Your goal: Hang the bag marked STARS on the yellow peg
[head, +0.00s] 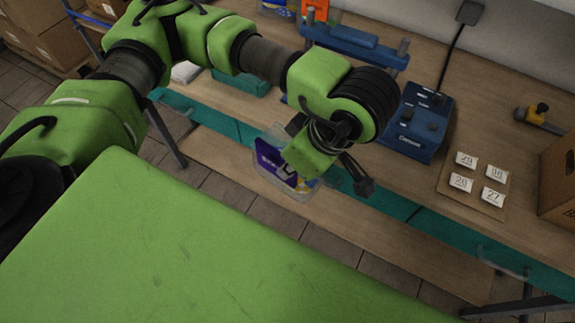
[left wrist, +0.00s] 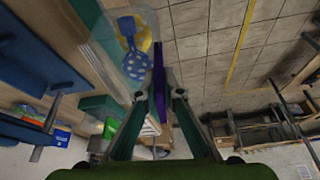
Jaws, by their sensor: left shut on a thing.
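A clear bag (head: 272,160) with a purple label hangs from my left gripper (head: 322,160) in front of the workbench edge. The label reads "STA", and the rest is covered by the gripper. In the left wrist view, the clear bag (left wrist: 137,45) shows blue and yellow contents. The purple label (left wrist: 160,85) is seen edge-on between the fingers of my left gripper (left wrist: 159,97), which is shut on the bag. I cannot make out a yellow peg in either view. My right gripper is not in view.
A blue device (head: 417,125) stands on the workbench, right of my left gripper. A board with several numbered white tags (head: 480,178) and a brown box (head: 560,180) lie further right. A blue stand (head: 352,45) is behind the arm. Tiled floor (left wrist: 205,50) lies below the bag.

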